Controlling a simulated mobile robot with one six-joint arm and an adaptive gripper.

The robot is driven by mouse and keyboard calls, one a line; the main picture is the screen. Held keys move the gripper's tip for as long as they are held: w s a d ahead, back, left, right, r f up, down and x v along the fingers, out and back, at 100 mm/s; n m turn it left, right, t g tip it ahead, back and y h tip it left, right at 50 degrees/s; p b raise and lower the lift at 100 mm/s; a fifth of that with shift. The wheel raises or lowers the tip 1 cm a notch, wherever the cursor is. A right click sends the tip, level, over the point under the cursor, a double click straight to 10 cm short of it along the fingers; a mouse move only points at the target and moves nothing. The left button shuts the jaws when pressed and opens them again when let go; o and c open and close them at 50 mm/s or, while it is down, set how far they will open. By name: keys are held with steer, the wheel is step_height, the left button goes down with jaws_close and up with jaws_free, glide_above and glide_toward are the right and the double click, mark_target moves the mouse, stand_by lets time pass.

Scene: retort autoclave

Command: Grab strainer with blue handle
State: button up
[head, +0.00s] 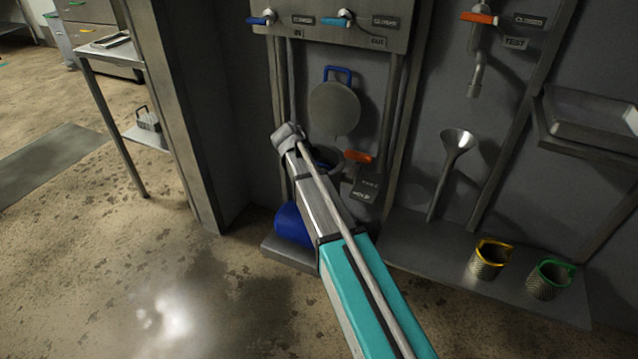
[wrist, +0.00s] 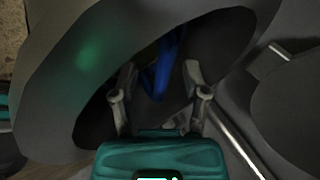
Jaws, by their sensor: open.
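A blue handle (wrist: 165,65) shows in the wrist view, inside a dark round opening with a wide grey rim (wrist: 70,70). I take it for the strainer's handle; the strainer's body is not visible. My gripper (wrist: 160,70) is open, with its fingers inside the opening and one on either side of the blue strip. I cannot tell whether they touch it. In the head view my arm hides the gripper and most of the opening.
A blue rounded body (head: 292,225) stands low behind my arm. A round grey plate with a blue handle (head: 335,107) hangs above. An orange-handled valve (head: 358,157) is close right. Baskets with yellow (head: 490,260) and green (head: 548,280) rims stand on the right ledge, near a funnel (head: 452,160).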

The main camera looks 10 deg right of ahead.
jaws_close()
steer(key=shift+r, duration=0.25)
stand_by(0.4)
step_height(320, 180, up, 18)
steer(key=p, duration=1.8)
steer(key=shift+f, duration=0.25)
